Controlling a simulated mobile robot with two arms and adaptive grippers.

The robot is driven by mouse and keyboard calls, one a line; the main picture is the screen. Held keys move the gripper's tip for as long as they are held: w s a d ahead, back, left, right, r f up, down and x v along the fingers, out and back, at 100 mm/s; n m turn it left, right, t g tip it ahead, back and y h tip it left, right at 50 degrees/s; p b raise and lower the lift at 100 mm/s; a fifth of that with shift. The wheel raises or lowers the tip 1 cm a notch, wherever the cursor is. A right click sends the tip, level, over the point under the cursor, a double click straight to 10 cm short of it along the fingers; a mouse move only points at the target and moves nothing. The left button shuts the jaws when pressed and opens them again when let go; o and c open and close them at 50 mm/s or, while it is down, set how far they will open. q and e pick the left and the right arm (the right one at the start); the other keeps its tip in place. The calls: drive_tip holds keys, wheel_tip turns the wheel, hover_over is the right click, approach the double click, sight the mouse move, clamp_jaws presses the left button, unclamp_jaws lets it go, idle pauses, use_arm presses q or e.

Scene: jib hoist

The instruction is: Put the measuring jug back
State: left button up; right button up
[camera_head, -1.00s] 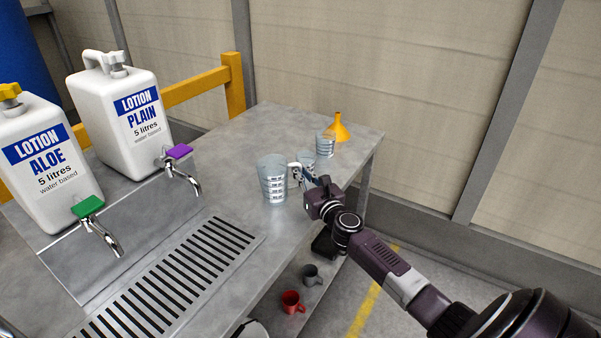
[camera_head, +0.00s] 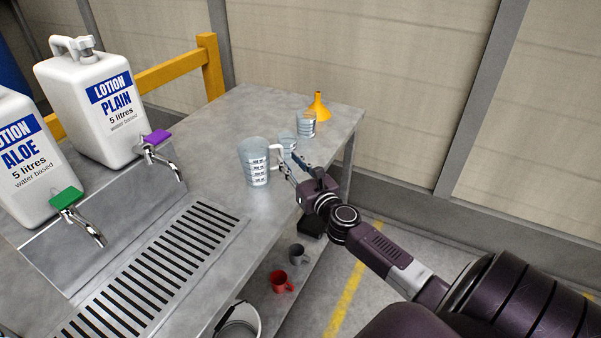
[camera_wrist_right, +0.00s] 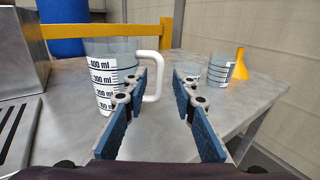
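The measuring jug (camera_head: 254,164) is clear with a white handle and printed marks. It stands upright on the steel table (camera_head: 285,95), right of the drip grate. In the right wrist view the jug (camera_wrist_right: 103,78) is at the left and its white handle (camera_wrist_right: 151,76) points right. My right gripper (camera_head: 288,164) is at the handle side of the jug. My left gripper is not in view.
Two smaller marked cups (camera_head: 287,143) (camera_head: 306,124) and an orange funnel (camera_head: 318,107) stand behind the gripper. Two lotion containers (camera_head: 100,105) with taps are at the left. Red and grey mugs (camera_head: 281,281) (camera_head: 298,254) sit on the lower shelf.

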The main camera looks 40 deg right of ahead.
drive_tip(key=s+a, duration=0.1)
drive_tip(key=s, duration=0.5)
drive_tip(key=shift+s, duration=0.2)
drive_tip(key=shift+a, duration=0.1)
